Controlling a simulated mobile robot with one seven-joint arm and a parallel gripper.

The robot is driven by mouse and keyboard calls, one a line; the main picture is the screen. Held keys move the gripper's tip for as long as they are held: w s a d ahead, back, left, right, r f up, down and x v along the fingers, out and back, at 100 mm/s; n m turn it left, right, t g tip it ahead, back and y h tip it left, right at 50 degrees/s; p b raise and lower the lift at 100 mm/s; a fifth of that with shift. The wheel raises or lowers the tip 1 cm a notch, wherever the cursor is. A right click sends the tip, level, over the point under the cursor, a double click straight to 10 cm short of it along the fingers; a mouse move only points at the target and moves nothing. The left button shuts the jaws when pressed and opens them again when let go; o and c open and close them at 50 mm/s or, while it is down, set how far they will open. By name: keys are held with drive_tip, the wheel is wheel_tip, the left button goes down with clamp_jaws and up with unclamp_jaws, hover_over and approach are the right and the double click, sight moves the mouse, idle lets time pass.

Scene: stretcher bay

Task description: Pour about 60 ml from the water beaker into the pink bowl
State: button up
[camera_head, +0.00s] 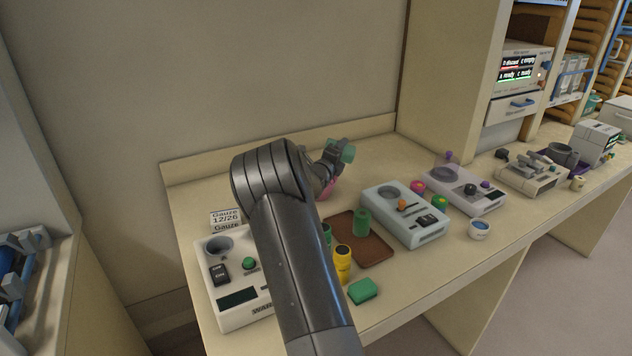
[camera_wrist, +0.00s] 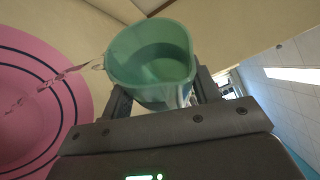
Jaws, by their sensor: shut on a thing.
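The water beaker (camera_wrist: 150,62) is translucent green and sits between the two fingers of my gripper (camera_wrist: 163,96), which is shut on it. In the head view the beaker (camera_head: 347,152) shows tilted at the end of my arm, held by my gripper (camera_head: 333,160) near the back of the counter. The pink bowl (camera_wrist: 45,95) with dark rings fills the left of the wrist view. A thin clear stream runs from the beaker's lip towards the bowl. In the head view only a small piece of the pink bowl (camera_head: 325,193) shows behind my arm. The bowl's water level cannot be told.
A brown tray (camera_head: 375,252) with a green cylinder (camera_head: 362,221) lies in front. A yellow bottle (camera_head: 342,262) and green block (camera_head: 363,291) are near the front edge. A white device (camera_head: 405,214) stands right; another device (camera_head: 237,292) stands left, partly behind my arm.

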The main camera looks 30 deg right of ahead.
drive_tip(key=shift+w+a+r+n, duration=0.15)
drive_tip(key=shift+a+r+n, duration=0.15)
drive_tip(key=shift+r, duration=0.15)
drive_tip(key=shift+d+f, duration=0.25)
drive_tip(key=shift+d, duration=0.05)
drive_tip(key=m, duration=0.1)
drive_tip(key=f+m, duration=0.1)
drive_tip(key=f+m+y, duration=0.1)
drive_tip(key=m, duration=0.1)
drive_tip(key=shift+s+d+f+g, duration=0.15)
drive_tip(key=shift+s+d+g, duration=0.15)
drive_tip(key=shift+s+d, duration=0.1)
drive_tip(key=shift+f+m+y, duration=0.6)
drive_tip(key=shift+m, duration=0.3)
drive_tip(key=shift+f, duration=0.2)
drive_tip(key=shift+m, duration=0.3)
